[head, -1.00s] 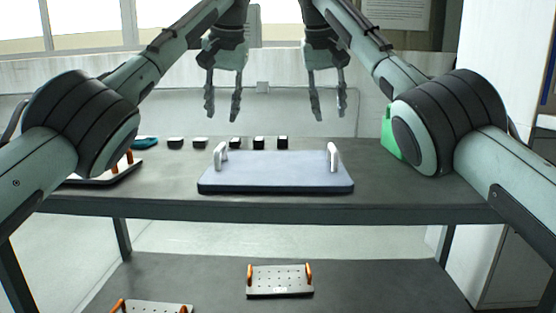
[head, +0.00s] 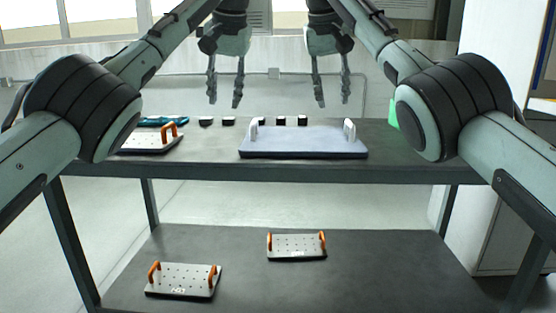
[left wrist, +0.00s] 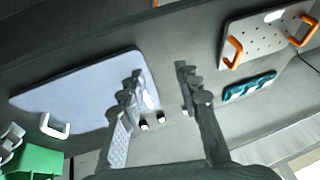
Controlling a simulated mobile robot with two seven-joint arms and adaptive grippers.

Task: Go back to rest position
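My left gripper (head: 225,88) hangs fingers down above the far part of the shelf table. It is open and empty. It also shows in the left wrist view (left wrist: 160,90), fingers apart with nothing between them. My right gripper (head: 331,90) hangs beside it to the right, open and empty. Both arms are raised and clear of the table. A pale blue-grey board (head: 303,145) with two white handles lies on the upper shelf below and in front of the grippers.
A perforated plate (head: 150,141) with orange handles and a teal item (head: 165,121) lie at left on the upper shelf (head: 215,160). Several small black blocks stand behind the board. A green object (head: 393,114) is partly hidden at right. Two orange-handled plates (head: 296,246) (head: 183,281) lie on the lower shelf.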

